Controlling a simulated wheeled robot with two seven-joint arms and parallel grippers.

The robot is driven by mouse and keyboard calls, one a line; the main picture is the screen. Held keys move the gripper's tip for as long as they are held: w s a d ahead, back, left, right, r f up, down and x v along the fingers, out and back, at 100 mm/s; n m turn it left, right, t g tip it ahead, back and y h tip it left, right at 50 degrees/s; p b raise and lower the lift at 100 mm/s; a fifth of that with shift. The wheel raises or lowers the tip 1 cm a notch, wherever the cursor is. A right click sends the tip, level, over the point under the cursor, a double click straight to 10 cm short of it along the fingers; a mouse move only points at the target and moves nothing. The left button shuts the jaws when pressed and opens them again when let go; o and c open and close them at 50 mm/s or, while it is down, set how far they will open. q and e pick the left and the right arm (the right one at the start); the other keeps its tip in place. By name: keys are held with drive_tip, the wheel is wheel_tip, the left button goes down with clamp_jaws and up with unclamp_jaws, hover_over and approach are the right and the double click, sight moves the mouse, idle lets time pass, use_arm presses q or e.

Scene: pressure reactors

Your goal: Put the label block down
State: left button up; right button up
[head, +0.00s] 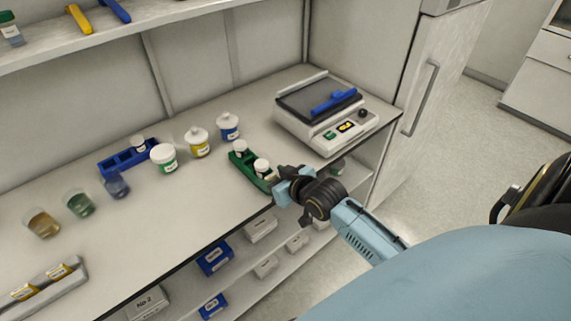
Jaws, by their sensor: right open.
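My right gripper (280,184) is at the front edge of the bench, at the right end of a green rack (243,164). It is open, and I see nothing held in it. Its fingertips are small and partly hidden, and I cannot tell whether they touch the rack. The green rack holds white-capped vials (262,166). I cannot pick out a label block for certain. My left gripper is not in view.
A device with a blue bar (335,101) on top stands at the back right of the bench (190,222). A blue rack (120,165), several jars and cups, and a grey tray (68,282) stand to the left. Boxes fill the shelf below. The middle front is clear.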

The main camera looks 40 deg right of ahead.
drive_tip(key=a+p+v, duration=0.1)
drive_tip(key=v, duration=1.1)
drive_tip(key=s+f+g+h, duration=0.1)
drive_tip(key=s+f+g, duration=0.3)
drive_tip(key=f, duration=1)
drive_tip(key=s+f+g, duration=0.2)
drive_tip(key=s+f, duration=0.4)
drive_tip(key=f, duration=0.9)
drive_tip(key=s+a+f+g, duration=0.2)
drive_tip(key=s+f, duration=0.5)
drive_tip(key=s, duration=0.4)
drive_tip(key=s+a+f+n+g, duration=0.1)
drive_tip(key=s+a+f+g, duration=0.1)
drive_tip(key=s+f, duration=0.5)
drive_tip(key=s+g, duration=0.1)
drive_tip(key=s, duration=0.4)
drive_tip(key=shift+s+a+f+g, duration=0.15)
drive_tip(key=shift+f+g, duration=0.25)
